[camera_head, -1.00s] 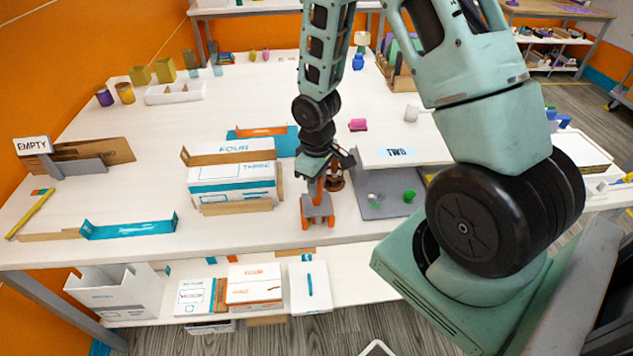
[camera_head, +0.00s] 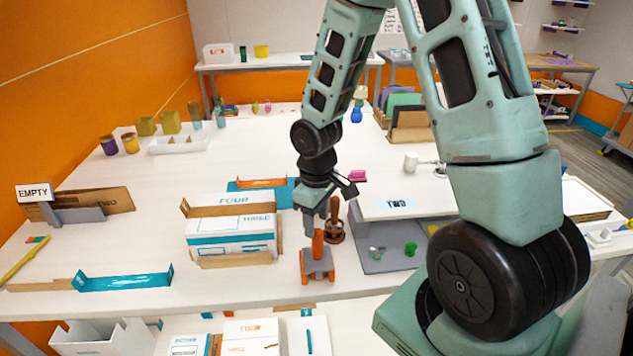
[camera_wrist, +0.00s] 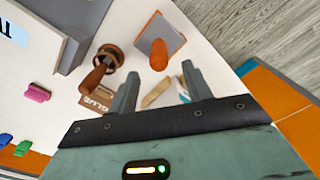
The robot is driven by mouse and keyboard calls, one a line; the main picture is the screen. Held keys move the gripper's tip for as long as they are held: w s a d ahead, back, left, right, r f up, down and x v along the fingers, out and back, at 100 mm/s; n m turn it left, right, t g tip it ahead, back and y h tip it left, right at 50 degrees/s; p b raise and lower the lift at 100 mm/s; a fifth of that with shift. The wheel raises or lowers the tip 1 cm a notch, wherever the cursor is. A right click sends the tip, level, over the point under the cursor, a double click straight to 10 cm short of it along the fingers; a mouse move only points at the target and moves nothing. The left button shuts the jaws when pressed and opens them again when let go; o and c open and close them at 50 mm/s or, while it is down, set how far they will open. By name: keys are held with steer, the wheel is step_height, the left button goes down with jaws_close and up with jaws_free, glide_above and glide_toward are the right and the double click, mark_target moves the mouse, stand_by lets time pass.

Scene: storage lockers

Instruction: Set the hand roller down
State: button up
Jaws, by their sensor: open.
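The hand roller (camera_head: 317,265) has an orange upright handle, a grey body and orange wheels. It stands on the white table near the front edge, right of the stacked boxes. In the wrist view the roller (camera_wrist: 160,40) shows its orange handle and grey plate beyond my fingertips. My gripper (camera_head: 320,212) is above the roller's handle, apart from it. In the wrist view my gripper (camera_wrist: 158,82) has its two fingers spread with nothing between them.
A brown wooden-handled stamp (camera_head: 335,232) stands close behind the roller. White boxes (camera_head: 232,237) are stacked to the left. A grey shelf unit (camera_head: 385,258) labelled TWO is to the right, holding a green item (camera_head: 410,248). The table front left of the roller is fairly clear.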

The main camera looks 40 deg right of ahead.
step_height(320, 180, up, 11)
steer(key=s+a+n+b, duration=0.2)
steer(key=s+a, duration=0.7)
steer(key=a, duration=0.2)
steer(key=s+a+f+n+b, duration=0.1)
steer(key=s+a+b, duration=0.1)
steer(key=s+a, duration=0.6)
steer(key=a, duration=0.3)
steer(key=shift+s+a+n+y, duration=0.3)
steer(key=shift+s+n, duration=0.1)
